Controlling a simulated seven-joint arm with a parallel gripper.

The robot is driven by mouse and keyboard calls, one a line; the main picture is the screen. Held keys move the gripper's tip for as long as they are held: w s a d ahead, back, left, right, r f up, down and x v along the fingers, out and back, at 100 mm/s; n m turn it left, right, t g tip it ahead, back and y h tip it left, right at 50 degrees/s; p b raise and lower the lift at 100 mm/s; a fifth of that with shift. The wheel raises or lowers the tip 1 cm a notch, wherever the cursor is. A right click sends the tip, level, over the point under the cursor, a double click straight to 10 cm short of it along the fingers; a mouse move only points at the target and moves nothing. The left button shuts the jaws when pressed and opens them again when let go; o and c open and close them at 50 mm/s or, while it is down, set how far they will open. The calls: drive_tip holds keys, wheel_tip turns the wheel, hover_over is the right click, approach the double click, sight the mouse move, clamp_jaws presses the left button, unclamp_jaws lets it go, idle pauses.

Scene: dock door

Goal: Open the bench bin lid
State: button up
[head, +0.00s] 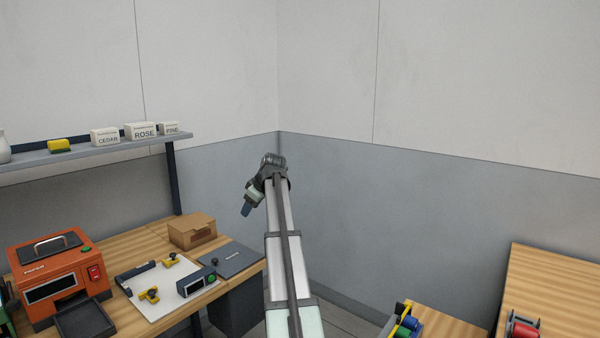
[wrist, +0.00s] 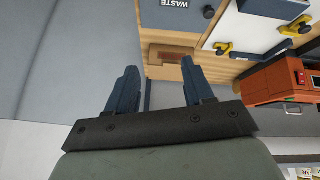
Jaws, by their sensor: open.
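The bench bin lid (head: 234,258) is a flat dark grey panel at the right end of the wooden bench, with small lettering and a dark round knob (head: 214,262) near its left corner. It looks shut. The dark bin body (head: 238,308) hangs below it. In the wrist view the lid (wrist: 165,22) is at the top edge, partly cut off, lettered WASTE, with its knob (wrist: 208,11) on the right. My gripper (head: 246,211) is above and behind the lid, apart from it. In the wrist view its two fingers (wrist: 157,66) are spread with nothing held.
A cardboard box (head: 193,233) stands just behind the lid. An orange machine (head: 60,275) is farther left. A shelf (head: 90,152) hangs above.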

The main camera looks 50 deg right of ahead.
drive_tip(key=s+d+r+m+t+h, duration=0.3)
drive_tip(key=s+d+r+h, duration=0.1)
drive_tip(key=s+d+r, duration=0.7)
drive_tip(key=shift+s+d+r+h, duration=0.25)
drive_tip(key=shift+d+r+h, duration=0.15)
drive_tip(key=shift+d, duration=0.35)
drive_tip(key=shift+t, duration=0.3)
